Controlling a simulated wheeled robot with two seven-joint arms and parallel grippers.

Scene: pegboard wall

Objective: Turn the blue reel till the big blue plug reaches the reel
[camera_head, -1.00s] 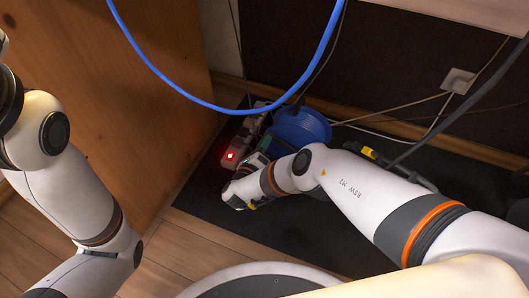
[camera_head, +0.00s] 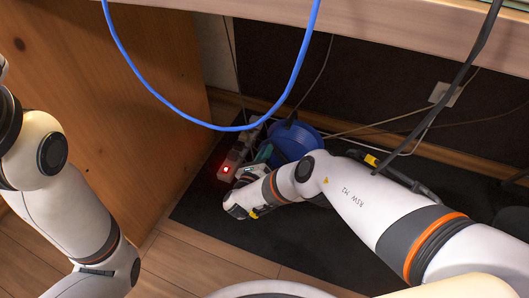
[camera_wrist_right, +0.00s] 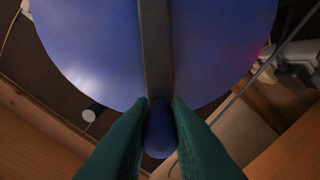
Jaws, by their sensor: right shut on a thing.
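The blue reel (camera_head: 294,143) stands on the dark mat at the foot of the back wall. It fills the top of the right wrist view (camera_wrist_right: 95,55), with a grey bar across its face. My right gripper (camera_wrist_right: 162,104) has its green fingers shut on a small blue knob (camera_wrist_right: 160,138) at the reel's edge. In the head view this gripper (camera_head: 264,153) is at the reel's left side, partly hidden by my arm. A blue cable (camera_head: 168,98) hangs in a loop from above. I cannot make out the big blue plug. My left gripper is out of view.
A power strip (camera_head: 229,166) with a lit red switch lies just left of the reel. A wooden panel (camera_head: 150,70) stands at the left, and a desk edge (camera_head: 400,35) runs above. Thin cords lead to a wall socket (camera_head: 445,94).

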